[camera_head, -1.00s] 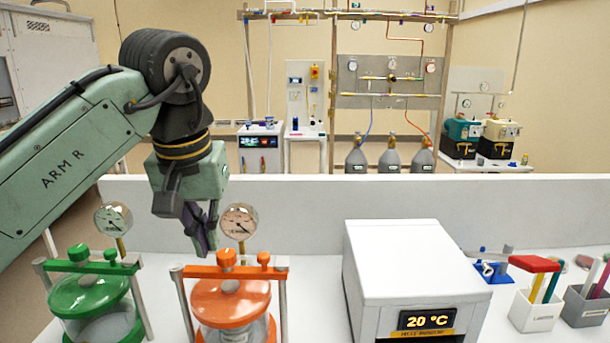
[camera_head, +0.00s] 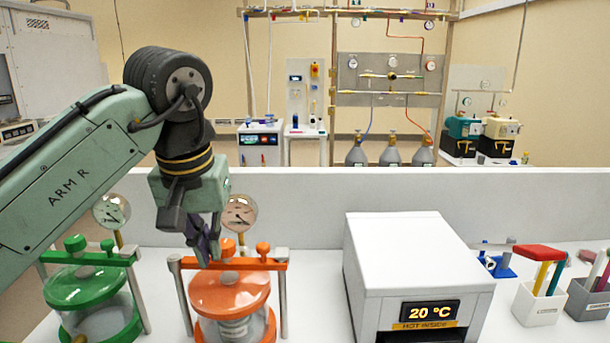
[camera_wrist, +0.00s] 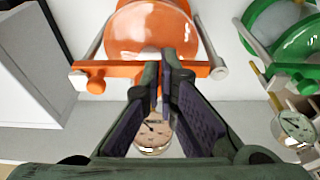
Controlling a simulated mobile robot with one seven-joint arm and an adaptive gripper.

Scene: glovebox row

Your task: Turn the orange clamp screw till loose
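The orange clamp screw (camera_head: 228,248) is a ribbed-looking knob in the middle of the orange crossbar (camera_head: 190,263) over a vessel with an orange lid (camera_head: 228,292). A smaller orange knob (camera_head: 263,249) sits on the bar to its right and shows at the left in the wrist view (camera_wrist: 96,86). My gripper (camera_head: 206,262) points down just left of the screw in the head view. In the wrist view its fingertips (camera_wrist: 160,62) nearly meet over the bar's middle and hide the screw. No object shows between them. Contact with the screw cannot be told.
A green-lidded vessel (camera_head: 84,288) stands close on the left. A round gauge (camera_head: 239,214) rises behind the orange vessel. A white heater box (camera_head: 412,250) reading 20 °C stands right. Pen holders (camera_head: 536,304) are farther right. Bare bench lies between vessel and box.

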